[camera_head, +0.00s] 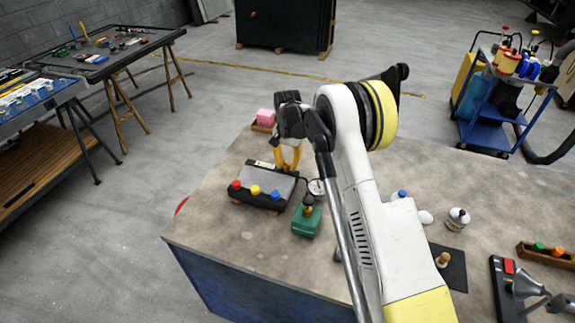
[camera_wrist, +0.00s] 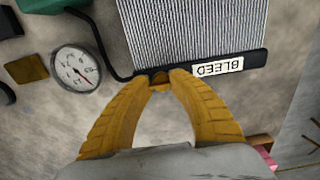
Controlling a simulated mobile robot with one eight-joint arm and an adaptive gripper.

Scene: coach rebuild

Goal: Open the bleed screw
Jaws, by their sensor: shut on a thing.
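The bleed screw (camera_wrist: 160,79) is a small brass piece at the edge of a finned radiator (camera_wrist: 190,28). A white label (camera_wrist: 218,67) reading BLEED sits beside it. My gripper (camera_wrist: 161,77) has its two yellow fingertips closed on the screw from both sides, hiding part of it. In the head view my gripper (camera_head: 287,168) is at the back edge of the radiator unit (camera_head: 268,183), and the screw is hidden there. I cannot tell whether the screw has turned.
A green box (camera_head: 306,221) stands in front of the radiator. A pink block (camera_head: 265,116) lies behind the gripper.

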